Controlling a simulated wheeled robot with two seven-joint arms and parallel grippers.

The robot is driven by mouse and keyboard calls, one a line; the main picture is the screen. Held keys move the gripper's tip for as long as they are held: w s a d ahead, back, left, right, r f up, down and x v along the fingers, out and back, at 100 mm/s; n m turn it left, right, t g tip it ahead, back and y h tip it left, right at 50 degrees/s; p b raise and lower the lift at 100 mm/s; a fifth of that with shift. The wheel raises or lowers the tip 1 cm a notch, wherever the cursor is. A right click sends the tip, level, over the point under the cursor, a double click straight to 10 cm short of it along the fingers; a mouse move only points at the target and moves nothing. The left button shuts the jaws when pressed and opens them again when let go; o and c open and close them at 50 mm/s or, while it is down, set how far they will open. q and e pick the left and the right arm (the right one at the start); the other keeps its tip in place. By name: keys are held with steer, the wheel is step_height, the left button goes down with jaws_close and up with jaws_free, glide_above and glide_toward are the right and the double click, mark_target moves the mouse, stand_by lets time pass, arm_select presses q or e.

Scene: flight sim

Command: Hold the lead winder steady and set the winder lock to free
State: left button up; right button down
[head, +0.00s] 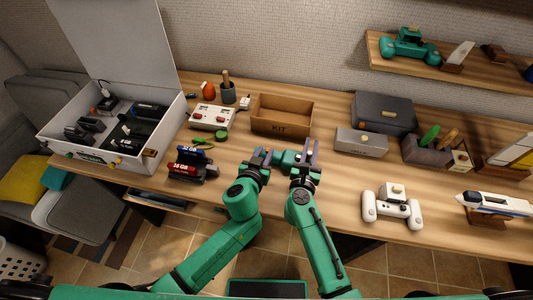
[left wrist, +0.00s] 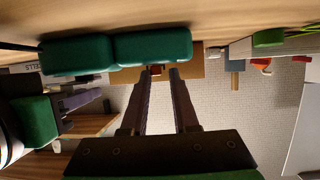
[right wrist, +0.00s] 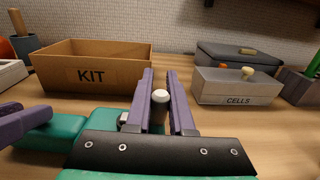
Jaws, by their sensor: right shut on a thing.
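The lead winder (head: 286,157) is a small teal body on the table between my two grippers. In the left wrist view the winder (left wrist: 115,50) shows as two rounded teal blocks across the fingertips. My left gripper (head: 262,156) is at its left end, its fingers apart with a gap between the tips (left wrist: 164,72); a small red part shows near them. My right gripper (head: 308,152) is at the right end, shut on a white-capped knob (right wrist: 160,97). The knob's base and the lock's setting are hidden by the fingers.
The KIT box (head: 283,114) stands just behind the winder, with the grey CELLS box (head: 361,142) to the right. Dark and red packs (head: 186,168) lie left of my left gripper. A white controller-like device (head: 392,209) lies at right.

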arm_select(q)
steer(key=shift+o, duration=0.8)
steer(key=v, duration=1.2)
steer(key=shift+r, duration=0.1)
arm_select(e)
steer(key=c, duration=0.7)
jaws_free()
steer(key=shift+s, duration=0.1)
